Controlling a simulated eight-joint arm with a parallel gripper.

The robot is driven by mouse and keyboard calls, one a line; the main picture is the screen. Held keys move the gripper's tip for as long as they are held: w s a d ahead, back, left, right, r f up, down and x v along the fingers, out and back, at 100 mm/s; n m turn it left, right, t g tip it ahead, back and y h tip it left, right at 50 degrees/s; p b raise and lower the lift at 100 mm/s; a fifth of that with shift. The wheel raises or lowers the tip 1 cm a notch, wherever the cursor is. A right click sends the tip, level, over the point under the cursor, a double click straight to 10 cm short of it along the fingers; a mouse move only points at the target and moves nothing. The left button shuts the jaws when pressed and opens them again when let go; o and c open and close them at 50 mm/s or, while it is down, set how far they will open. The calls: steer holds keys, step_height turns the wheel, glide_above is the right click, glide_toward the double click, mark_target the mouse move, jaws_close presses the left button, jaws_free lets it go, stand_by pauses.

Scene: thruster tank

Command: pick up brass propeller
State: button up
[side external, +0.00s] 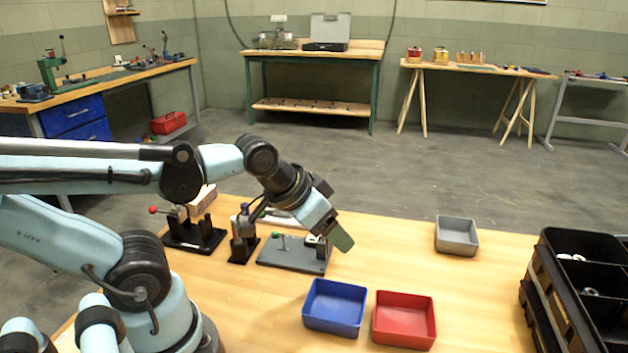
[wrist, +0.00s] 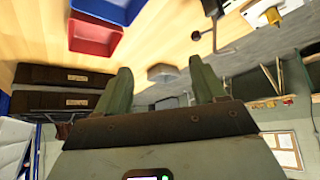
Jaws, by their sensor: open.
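I cannot clearly make out the brass propeller in the side view. In the wrist view a small brass-yellow piece (wrist: 272,15) shows at the top right edge on a pale part; I cannot tell whether it is the propeller. My gripper (side external: 341,240) is above the wooden table, just right of the grey fixture plate (side external: 275,258), and partly covers that plate's right end. In the wrist view the two green fingers of my gripper (wrist: 163,76) stand wide apart, with nothing between them.
Blue (side external: 335,305) and red (side external: 404,320) bins stand in front, a grey bin (side external: 457,236) farther back right. A black divided crate (side external: 575,290) stands at the right edge. Black-based fixtures (side external: 193,235) stand left of the plate. Table between plate and grey bin is clear.

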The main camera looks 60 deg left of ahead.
steer(key=shift+c, duration=1.4)
steer(key=shift+w+r, duration=0.1)
steer(key=w+a+r+n+g, duration=0.1)
steer(key=w+a+n+g, duration=0.3)
steer(key=a, duration=0.5)
steer(key=w+a+r+n+g, duration=0.2)
steer(key=w+a+n, duration=0.1)
steer(key=w+a, duration=0.4)
steer(key=a+f+n+g, duration=0.1)
steer(key=a+f+n, duration=0.15)
steer(key=a, duration=0.55)
steer(key=shift+m, duration=0.25)
steer(key=f, duration=1.2)
steer(key=shift+s+d, duration=0.25)
steer(key=shift+d, duration=0.1)
